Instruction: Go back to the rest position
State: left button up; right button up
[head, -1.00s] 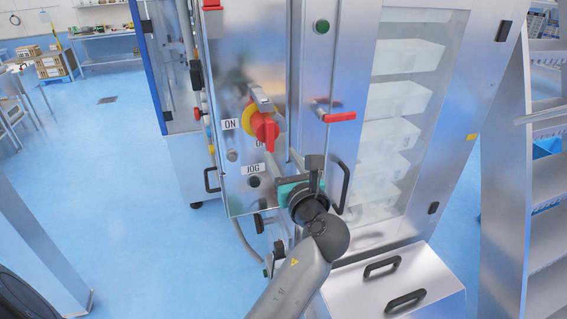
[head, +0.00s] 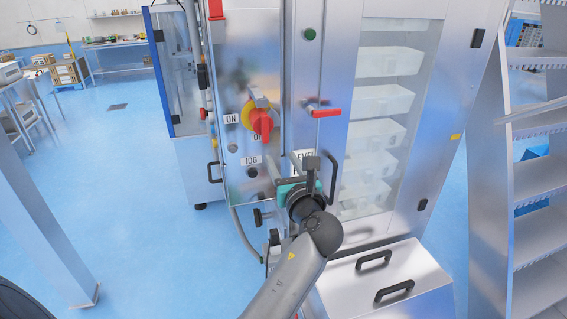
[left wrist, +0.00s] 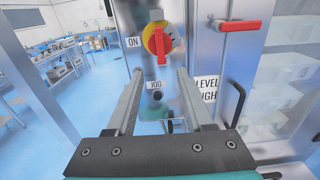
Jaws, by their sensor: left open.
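My left gripper (head: 290,164) is in front of the steel machine's control panel, below the red and yellow rotary switch (head: 261,122). In the left wrist view its two fingers (left wrist: 165,100) are spread apart with nothing between them. The rotary switch also shows in the left wrist view (left wrist: 159,42), ahead of and above the fingers. Its red handle points downward, beside an ON label. The JOG knob (left wrist: 157,96) shows between the fingers, beyond them. My right gripper is in neither view.
The steel cabinet has a red door handle (head: 326,112) and white bins (head: 386,98) behind a clear door. A low steel box (head: 430,262) with black handles stands front right. A steel stair (head: 540,185) stands at right, a post (head: 40,215) at left. Blue floor (head: 120,160) lies open between.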

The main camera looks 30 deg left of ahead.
pick_arm(q)
jog(key=shift+a, duration=0.1)
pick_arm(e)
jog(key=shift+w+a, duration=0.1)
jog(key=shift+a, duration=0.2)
